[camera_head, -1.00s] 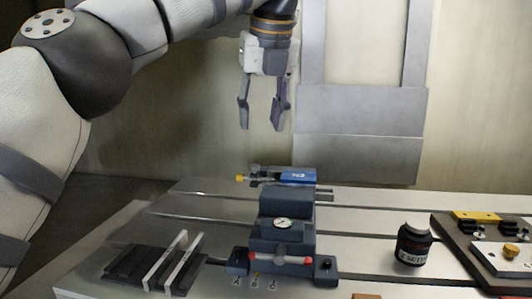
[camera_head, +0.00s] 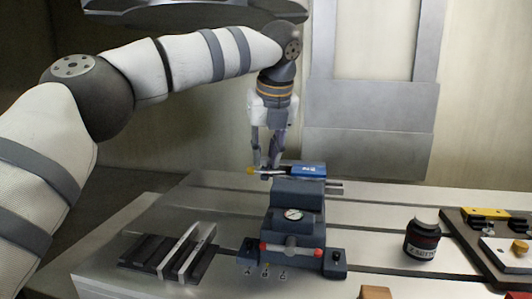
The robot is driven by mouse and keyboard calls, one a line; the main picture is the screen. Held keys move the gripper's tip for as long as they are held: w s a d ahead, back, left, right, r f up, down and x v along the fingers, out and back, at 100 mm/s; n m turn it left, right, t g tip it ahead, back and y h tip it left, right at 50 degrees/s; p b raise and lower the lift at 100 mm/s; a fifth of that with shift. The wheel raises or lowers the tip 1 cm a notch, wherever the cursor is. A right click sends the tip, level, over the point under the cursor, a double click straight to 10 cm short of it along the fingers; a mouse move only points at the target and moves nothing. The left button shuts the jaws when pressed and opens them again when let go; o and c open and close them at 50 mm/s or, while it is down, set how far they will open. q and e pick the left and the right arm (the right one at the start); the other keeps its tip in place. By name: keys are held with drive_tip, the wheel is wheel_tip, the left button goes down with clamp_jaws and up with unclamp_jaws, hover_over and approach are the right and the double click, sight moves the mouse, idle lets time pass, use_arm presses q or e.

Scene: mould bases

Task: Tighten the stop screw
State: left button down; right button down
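A blue-grey vise (camera_head: 297,200) stands on the slotted table, with a round dial on its front and a red-ended handle below. A blue block with white lettering (camera_head: 308,169) sits on its top. The stop screw (camera_head: 250,171) shows a yellow tip pointing left, at the upper left of the vise. My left gripper (camera_head: 265,165) points down, with its fingertips at the dark stop parts just right of the yellow tip. A gap shows between the fingers higher up. The fingertips blend with these parts, so I cannot tell whether they touch or grip. My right gripper is out of view.
Dark and light parallel bars (camera_head: 170,255) lie on the table at left front. A dark jar (camera_head: 422,238) stands to the right. A dark tray (camera_head: 470,237) with yellow-topped parts is at far right. An orange-brown block (camera_head: 375,292) shows at the front edge.

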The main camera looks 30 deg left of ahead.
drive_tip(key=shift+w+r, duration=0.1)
